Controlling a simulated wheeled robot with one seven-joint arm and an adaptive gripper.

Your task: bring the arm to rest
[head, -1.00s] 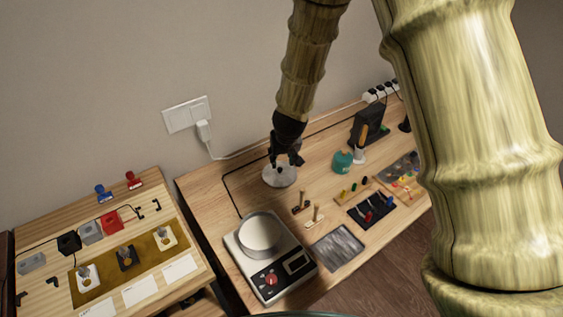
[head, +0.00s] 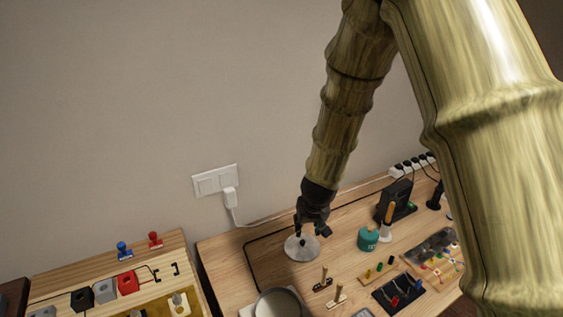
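My gripper (head: 306,232) is at the lower end of my bamboo-textured arm, pointing down over the wooden workbench. It is dark and small in the head view. A round, pale metal lid with a dark knob (head: 301,248) is directly below it, lying on the bench. The fingertips are at or just above the knob. I cannot tell whether they touch it, or whether the fingers are open or shut.
A pot (head: 279,304) stands at the bottom edge. A teal canister (head: 368,238) and a black stand (head: 397,202) are to the right, near a power strip (head: 413,164). A second bench (head: 70,281) with small boxes is at left.

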